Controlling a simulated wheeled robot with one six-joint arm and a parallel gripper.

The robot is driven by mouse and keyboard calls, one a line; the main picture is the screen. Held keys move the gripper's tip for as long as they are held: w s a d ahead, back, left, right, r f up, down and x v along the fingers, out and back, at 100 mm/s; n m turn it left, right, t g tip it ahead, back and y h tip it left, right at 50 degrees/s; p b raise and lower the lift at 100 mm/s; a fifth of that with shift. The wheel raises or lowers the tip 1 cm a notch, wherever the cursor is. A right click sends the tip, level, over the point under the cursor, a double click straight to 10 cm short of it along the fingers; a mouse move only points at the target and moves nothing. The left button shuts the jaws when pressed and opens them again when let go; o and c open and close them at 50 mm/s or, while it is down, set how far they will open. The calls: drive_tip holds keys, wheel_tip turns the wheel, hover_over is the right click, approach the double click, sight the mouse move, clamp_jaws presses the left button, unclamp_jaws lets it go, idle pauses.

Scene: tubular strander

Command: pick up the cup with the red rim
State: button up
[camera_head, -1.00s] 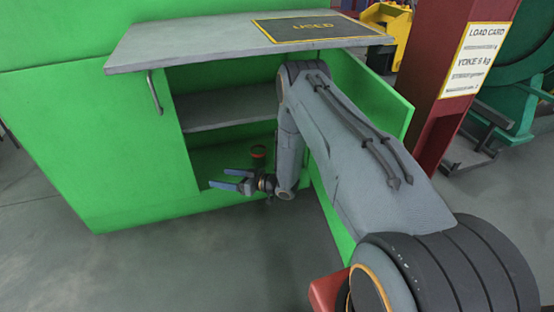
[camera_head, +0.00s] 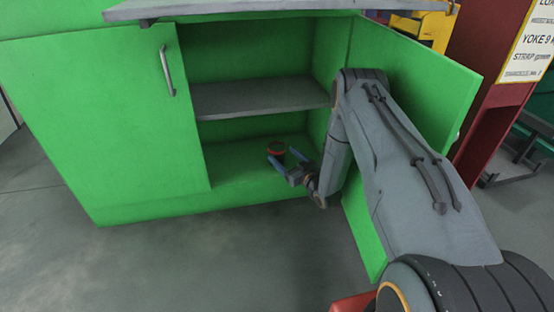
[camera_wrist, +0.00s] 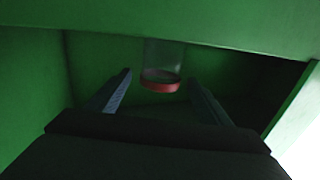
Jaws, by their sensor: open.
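The cup with the red rim (camera_head: 276,147) stands on the green floor of the open cabinet, below the grey shelf. My gripper (camera_head: 285,158) is open and empty, with its blue fingers low at the cabinet opening and close to the cup. In the wrist view, the cup (camera_wrist: 160,80) shows its red rim and a dim, see-through body. It lies ahead, in line with the gap between the fingers of my gripper (camera_wrist: 160,76). I cannot tell whether the cup is between the fingertips or just beyond them. No clear contact shows.
The grey shelf (camera_head: 262,98) crosses the cabinet above the cup. The closed left door (camera_head: 110,120) and the open right door (camera_head: 415,85) flank the opening. A grey top (camera_head: 240,7) overhangs it. Clear grey floor (camera_head: 210,265) lies in front.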

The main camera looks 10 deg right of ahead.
sight(273, 145)
drive_tip(key=shift+r+b+x, duration=0.2)
drive_tip(key=shift+b+x, duration=1.6)
drive_tip(key=shift+x, duration=1)
drive_tip(key=shift+a, duration=0.1)
drive_tip(key=c, duration=1.1)
